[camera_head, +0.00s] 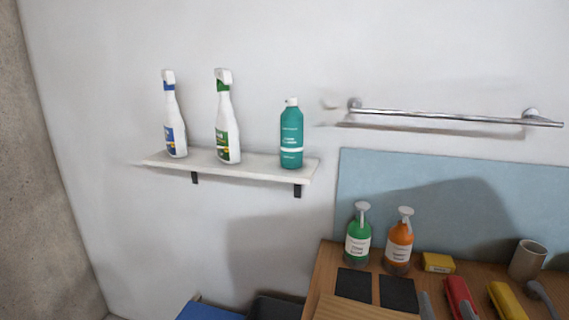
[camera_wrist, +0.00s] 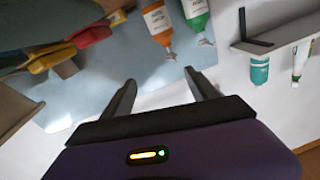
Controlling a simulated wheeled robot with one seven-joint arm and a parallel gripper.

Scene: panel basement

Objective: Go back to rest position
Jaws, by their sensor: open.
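My gripper (camera_wrist: 160,92) shows in the wrist view. Its two dark fingers are spread apart with nothing between them. It is not seen in the head view. In the wrist view the scene is upside down, with the green pump bottle (camera_wrist: 158,20) and the orange pump bottle (camera_wrist: 195,14) beyond the fingers and apart from them. In the head view the green pump bottle (camera_head: 358,235) and the orange pump bottle (camera_head: 399,243) stand upright on the wooden bench (camera_head: 322,262).
A white wall shelf (camera_head: 230,166) holds two white spray bottles (camera_head: 226,125) and a teal bottle (camera_head: 291,135). A metal rail (camera_head: 440,115) sticks out at right. The bench also carries dark squares (camera_head: 354,284), a yellow box (camera_head: 438,263), a mug (camera_head: 527,260) and a red tool (camera_head: 460,298).

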